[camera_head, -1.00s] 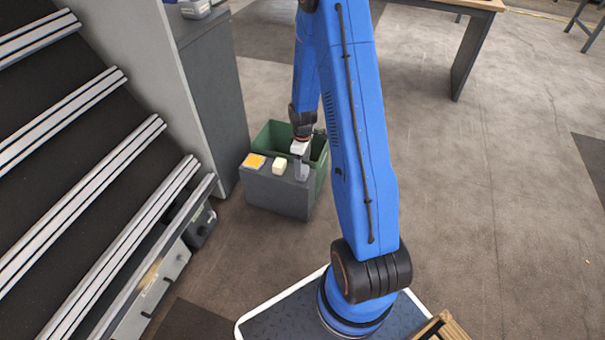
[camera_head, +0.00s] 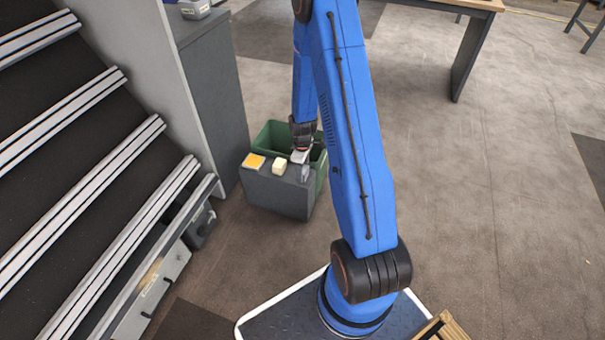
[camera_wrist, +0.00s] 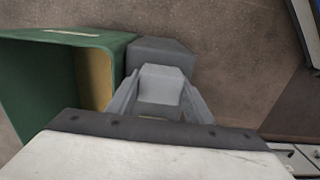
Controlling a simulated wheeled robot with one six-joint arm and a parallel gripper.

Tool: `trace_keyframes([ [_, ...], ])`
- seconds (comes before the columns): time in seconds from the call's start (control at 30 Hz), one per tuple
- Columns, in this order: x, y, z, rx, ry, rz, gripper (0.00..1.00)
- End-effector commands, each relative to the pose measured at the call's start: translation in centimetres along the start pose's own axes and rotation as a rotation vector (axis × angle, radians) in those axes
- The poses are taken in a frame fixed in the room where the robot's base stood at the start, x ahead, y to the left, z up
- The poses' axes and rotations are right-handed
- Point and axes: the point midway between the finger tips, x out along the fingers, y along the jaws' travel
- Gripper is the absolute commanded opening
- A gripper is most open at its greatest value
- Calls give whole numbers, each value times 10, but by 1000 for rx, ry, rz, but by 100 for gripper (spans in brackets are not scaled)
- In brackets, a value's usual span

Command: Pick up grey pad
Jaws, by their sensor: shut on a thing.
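The grey pad (camera_wrist: 160,85) is a small light grey block in the middle of the wrist view. My gripper (camera_wrist: 158,100) is shut on it, with one finger at its left side and one at its right. In the head view my gripper (camera_head: 304,174) is at the right end of the dark grey box top (camera_head: 278,192), where the pad can hardly be told from the fingers. I cannot tell whether the pad touches the box top.
A yellow-orange pad (camera_head: 254,161) and a cream block (camera_head: 279,167) lie on the box left of my gripper. An open green bin (camera_head: 270,134) stands right behind it. A grey cabinet (camera_head: 215,95) is to the left.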

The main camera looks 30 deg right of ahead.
Motion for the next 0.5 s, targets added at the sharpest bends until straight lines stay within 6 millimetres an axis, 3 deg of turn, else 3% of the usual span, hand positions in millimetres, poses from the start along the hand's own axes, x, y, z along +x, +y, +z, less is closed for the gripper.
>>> trace_keyframes([
  [0.27,-10,1,0,0,1,2,24],
  [0.5,-45,1,0,0,2,3,24],
])
